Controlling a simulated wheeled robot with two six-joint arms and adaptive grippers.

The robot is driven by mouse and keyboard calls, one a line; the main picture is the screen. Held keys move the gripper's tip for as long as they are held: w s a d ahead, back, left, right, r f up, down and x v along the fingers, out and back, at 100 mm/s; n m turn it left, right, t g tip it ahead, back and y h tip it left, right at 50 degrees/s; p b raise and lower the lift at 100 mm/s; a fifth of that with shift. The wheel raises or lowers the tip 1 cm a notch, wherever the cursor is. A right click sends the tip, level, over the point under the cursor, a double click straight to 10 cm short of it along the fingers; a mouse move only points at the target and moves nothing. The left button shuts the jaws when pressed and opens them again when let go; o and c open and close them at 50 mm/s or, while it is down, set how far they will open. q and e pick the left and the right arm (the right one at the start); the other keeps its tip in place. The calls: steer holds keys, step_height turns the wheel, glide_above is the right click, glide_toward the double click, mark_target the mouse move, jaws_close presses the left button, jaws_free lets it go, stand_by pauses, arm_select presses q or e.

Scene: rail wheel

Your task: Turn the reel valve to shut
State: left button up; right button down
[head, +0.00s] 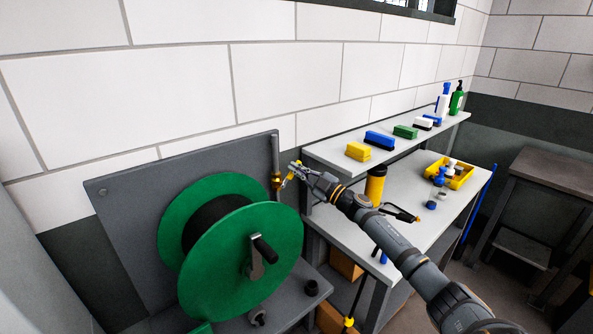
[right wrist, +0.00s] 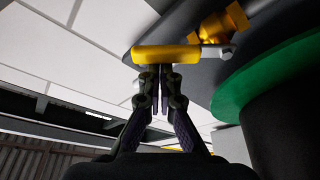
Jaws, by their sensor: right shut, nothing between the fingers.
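The reel valve (head: 276,182) is a brass body on a grey vertical pipe, just right of the green hose reel (head: 228,245). Its yellow lever (head: 285,182) sticks out to the right. In the right wrist view the lever (right wrist: 165,54) runs across the picture from the brass body (right wrist: 222,28). My right gripper (head: 296,168) is shut and empty beside the lever. In the right wrist view its fingertips (right wrist: 154,72) end at the lever's edge; whether they touch it I cannot tell. My left gripper is not in view.
The reel stands before a grey back panel (head: 115,215). A two-level bench (head: 400,175) on the right holds coloured brushes, bottles and a yellow tray (head: 462,178). A yellow canister (head: 375,187) stands close to my right arm. The reel's crank handle (head: 263,248) juts forward.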

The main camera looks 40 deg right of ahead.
steer(key=shift+d+f, duration=0.1)
steer(key=shift+f, duration=0.05)
steer(key=d+f+m+h, duration=0.1)
steer(key=m, duration=0.2)
steer(key=d+f+m+t+h, duration=0.1)
steer(key=m, duration=0.2)
steer(key=f+m+h+b, duration=0.1)
steer(key=f+m+h, duration=0.1)
steer(key=m, duration=0.2)
steer(key=shift+w+d+t, duration=0.1)
steer(key=shift+d+t, duration=0.3)
stand_by(0.4)
step_height(320, 180, up, 5)
steer(key=p, duration=0.4)
steer(key=a+f+v, duration=0.1)
steer(key=v, duration=0.9)
steer(key=shift+d, duration=0.4)
